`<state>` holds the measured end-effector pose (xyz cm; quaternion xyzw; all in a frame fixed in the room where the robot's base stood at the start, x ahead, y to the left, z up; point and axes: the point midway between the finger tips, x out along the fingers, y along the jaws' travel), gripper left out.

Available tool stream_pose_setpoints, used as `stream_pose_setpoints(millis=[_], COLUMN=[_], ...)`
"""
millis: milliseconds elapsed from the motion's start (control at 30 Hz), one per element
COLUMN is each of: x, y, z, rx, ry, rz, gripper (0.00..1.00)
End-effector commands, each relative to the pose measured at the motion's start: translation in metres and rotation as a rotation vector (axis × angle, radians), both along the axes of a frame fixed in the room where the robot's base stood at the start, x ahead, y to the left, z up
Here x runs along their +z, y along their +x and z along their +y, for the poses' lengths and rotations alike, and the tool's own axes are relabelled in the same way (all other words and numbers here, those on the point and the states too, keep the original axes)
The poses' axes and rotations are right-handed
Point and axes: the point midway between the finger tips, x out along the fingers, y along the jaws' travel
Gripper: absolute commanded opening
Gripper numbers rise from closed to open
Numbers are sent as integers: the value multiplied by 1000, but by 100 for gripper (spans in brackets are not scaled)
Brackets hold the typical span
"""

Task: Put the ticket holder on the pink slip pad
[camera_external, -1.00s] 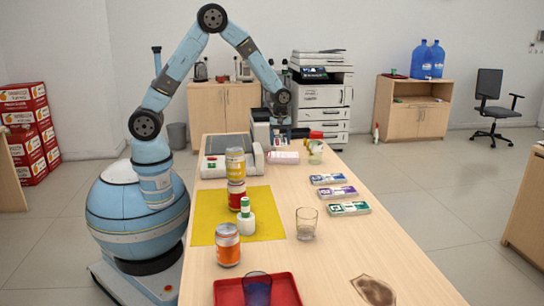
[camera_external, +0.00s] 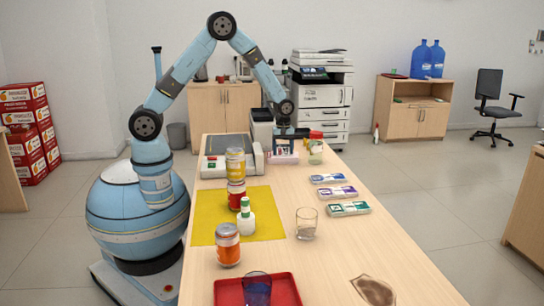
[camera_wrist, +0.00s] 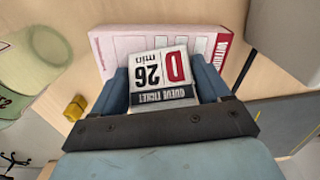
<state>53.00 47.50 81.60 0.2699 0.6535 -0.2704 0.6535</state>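The ticket holder (camera_wrist: 162,75) is a small white card stand with a red D, "26 min" and a dark "QUEUE TICKET" band. In the wrist view it sits between the two blue fingers of my gripper (camera_wrist: 160,88), which appear to touch both its sides. The pink slip pad (camera_wrist: 107,45) lies just beyond and beneath it, partly hidden; I cannot tell whether they touch. In the external view my gripper (camera_external: 284,133) is low over the far end of the counter, at the pink pad (camera_external: 285,159).
A glass jar (camera_external: 316,152) stands right of the pad and a grey counter machine (camera_external: 228,162) left of it. Nearer are stacked cans (camera_external: 236,165), a glue bottle (camera_external: 246,219) and a glass (camera_external: 306,223).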

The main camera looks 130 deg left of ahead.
Motion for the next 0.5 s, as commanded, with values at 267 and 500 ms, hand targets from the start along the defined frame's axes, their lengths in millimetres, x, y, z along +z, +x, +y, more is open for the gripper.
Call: stream_pose_setpoints(millis=[267,500], x=[0,3], y=[0,0], z=[0,0], rx=[0,-1], ry=[0,1], rz=[0,-1], gripper=[97,97])
